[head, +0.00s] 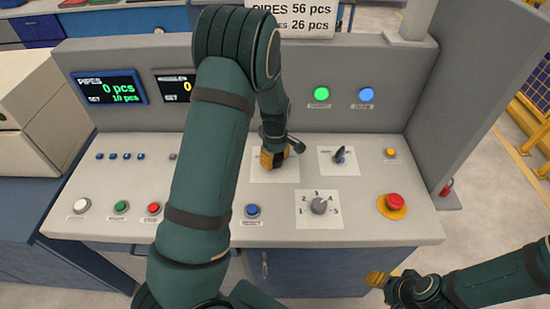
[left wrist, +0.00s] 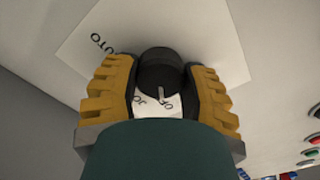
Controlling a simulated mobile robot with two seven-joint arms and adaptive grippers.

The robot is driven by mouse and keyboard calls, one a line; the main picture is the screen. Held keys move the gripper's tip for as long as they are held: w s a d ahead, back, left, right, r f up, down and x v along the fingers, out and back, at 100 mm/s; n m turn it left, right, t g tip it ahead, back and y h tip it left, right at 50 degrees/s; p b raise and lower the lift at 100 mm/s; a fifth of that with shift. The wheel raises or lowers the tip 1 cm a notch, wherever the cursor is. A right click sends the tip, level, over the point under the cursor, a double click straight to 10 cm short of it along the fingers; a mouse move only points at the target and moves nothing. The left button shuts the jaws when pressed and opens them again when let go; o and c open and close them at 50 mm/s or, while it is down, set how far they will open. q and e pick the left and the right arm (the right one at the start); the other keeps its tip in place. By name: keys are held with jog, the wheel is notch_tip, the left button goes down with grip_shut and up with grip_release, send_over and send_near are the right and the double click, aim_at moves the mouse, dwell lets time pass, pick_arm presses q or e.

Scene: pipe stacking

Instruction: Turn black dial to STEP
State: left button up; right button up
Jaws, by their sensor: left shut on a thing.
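The black dial (left wrist: 158,66) sits on a white label plate (left wrist: 100,35) in the left wrist view. My left gripper (left wrist: 160,80) has its two yellow fingers closed on opposite sides of it. The dial's white pointer mark faces the bottom of that view. "AUTO" is readable on the plate at left; other lettering below the dial is partly covered. In the head view my left gripper (head: 273,159) is down at the plate (head: 283,177) and hides the dial. My right gripper (head: 377,279) is low at right, away from the panel; its finger opening is unclear.
Beside the plate are another selector switch (head: 339,155), a numbered grey knob (head: 319,205), a blue button (head: 252,210) and a red emergency button (head: 395,202). A display (head: 108,88) stands at back left. My left arm covers the panel's middle left.

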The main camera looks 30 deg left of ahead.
pick_arm(q)
jog(key=m, duration=0.7)
jog(key=shift+m, duration=0.3)
jog(key=m+b, duration=0.1)
jog(key=m, duration=0.3)
jog(key=shift+m, duration=2)
jog(key=o, duration=1.2)
jog(key=shift+o, duration=0.2)
